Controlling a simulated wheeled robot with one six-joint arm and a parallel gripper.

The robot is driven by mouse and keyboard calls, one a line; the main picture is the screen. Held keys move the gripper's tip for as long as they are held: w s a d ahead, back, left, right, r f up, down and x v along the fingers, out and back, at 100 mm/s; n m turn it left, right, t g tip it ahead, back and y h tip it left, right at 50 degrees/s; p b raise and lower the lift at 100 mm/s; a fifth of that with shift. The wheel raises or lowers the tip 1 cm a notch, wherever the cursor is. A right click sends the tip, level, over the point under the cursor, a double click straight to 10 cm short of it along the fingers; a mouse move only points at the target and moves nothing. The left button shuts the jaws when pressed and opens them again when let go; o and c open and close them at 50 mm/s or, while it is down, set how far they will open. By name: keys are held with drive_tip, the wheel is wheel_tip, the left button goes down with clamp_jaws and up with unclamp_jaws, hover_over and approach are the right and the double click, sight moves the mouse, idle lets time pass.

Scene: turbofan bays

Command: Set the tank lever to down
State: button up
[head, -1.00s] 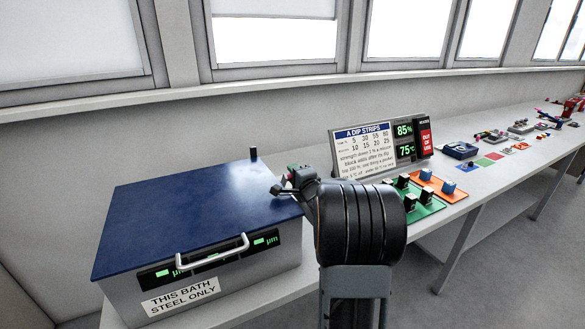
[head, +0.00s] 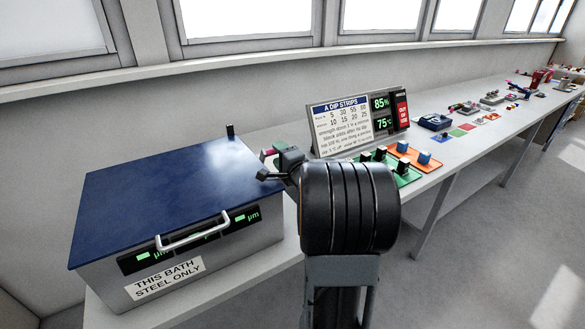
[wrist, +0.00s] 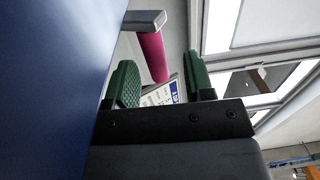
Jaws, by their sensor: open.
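The tank is a grey box with a blue lid (head: 160,190) and a "THIS BATH STEEL ONLY" label, at the left of the head view. Its lid also fills the left of the wrist view (wrist: 45,80). A lever with a magenta grip (wrist: 152,57) on a grey arm (wrist: 145,20) stands by the lid's edge; a bit of the grip shows in the head view (head: 267,152). My gripper (head: 282,160) is at the tank's right side. In the wrist view its green-padded jaws (wrist: 163,83) are open, with the grip between and beyond them, not clamped. My arm hides the lever's base.
A white handle (head: 195,235) juts from the tank's front. A black peg (head: 230,130) stands at its back corner. Right of my arm are a sign panel (head: 340,125) and green and orange plates (head: 412,157) with blocks. The floor at right is clear.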

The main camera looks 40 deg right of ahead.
drive_tip(key=s+a, duration=0.1)
drive_tip(key=s, duration=0.8)
drive_tip(key=shift+a+f, duration=0.15)
drive_tip(key=shift+f, duration=0.05)
